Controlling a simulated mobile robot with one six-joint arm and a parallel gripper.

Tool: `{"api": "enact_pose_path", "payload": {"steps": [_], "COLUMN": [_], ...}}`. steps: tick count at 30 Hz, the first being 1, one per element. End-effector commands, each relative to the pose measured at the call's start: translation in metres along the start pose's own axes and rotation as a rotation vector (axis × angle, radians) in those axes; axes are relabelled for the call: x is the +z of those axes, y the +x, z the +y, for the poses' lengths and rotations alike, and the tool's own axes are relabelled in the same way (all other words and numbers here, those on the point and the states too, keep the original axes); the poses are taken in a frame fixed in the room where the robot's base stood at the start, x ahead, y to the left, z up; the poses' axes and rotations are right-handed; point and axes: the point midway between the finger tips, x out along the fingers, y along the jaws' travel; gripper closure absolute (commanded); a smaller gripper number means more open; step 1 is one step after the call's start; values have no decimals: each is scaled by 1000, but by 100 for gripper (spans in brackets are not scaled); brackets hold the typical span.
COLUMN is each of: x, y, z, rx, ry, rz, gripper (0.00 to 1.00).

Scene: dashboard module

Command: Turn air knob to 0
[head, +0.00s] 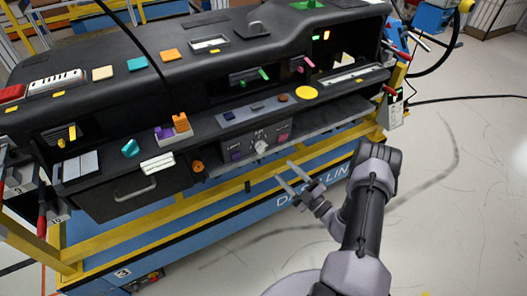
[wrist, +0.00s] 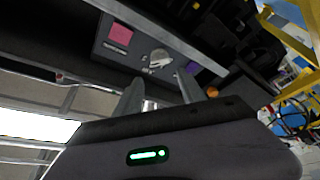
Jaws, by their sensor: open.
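The air knob (head: 261,147) is a light grey-white dial on a dark control panel (head: 246,146) low on the dashboard's front. In the wrist view the knob (wrist: 158,57) shows beyond the fingertips, roughly centred between them; its pointer setting is too small to read surely. My gripper (head: 284,171) is open and empty, in front of the panel and a little below and right of the knob in the head view. In the wrist view my gripper (wrist: 158,78) has its two fingers apart, with a visible gap between fingertips and knob.
A pink square (head: 283,138) and a purple square (head: 236,156) flank the knob closely. A yellow disc (head: 306,93) lies on the ledge above. The floor at right is open.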

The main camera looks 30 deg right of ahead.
Motion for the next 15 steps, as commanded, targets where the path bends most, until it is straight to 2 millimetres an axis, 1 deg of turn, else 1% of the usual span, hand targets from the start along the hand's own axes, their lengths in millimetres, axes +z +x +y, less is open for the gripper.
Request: {"api": "enact_pose_path", "payload": {"steps": [1, 3, 6, 10, 12, 15], "x": [1, 1, 0, 0, 0, -1], "y": [15, 36, 63, 88, 98, 106], "z": [-3, -3, -3, -2, -2, -2], "rx": [-4, -4, -4, -3, -3, -4], "ry": [-1, -2, -3, -3, -3, -3], "rz": [6, 6, 6, 5, 4, 3], "gripper": [53, 53, 53, 53, 53, 53]}}
